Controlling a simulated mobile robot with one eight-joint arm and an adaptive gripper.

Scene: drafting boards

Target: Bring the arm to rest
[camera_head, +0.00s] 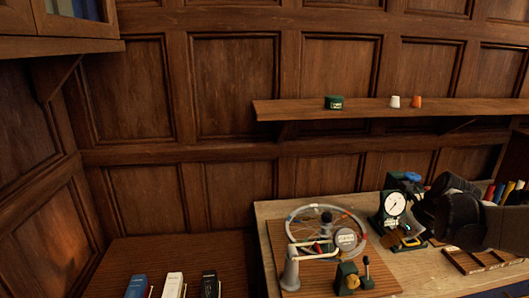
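Dark, bulky parts of my arm show at the right edge, above the light wooden desk (452,285). The arm points left, toward a green device with a round white dial (394,204). My gripper (408,240) seems to be the dark end beside this device. Its fingers are too dark and small to make out, so I cannot tell whether it is open or whether it touches the device. The arm hides part of the desk's back right.
A wooden board (375,284) on the desk carries a ring-shaped apparatus (292,215) and a small green device (347,278). A slotted wooden tray (485,261) lies at right. A wall shelf (290,110) holds small items.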

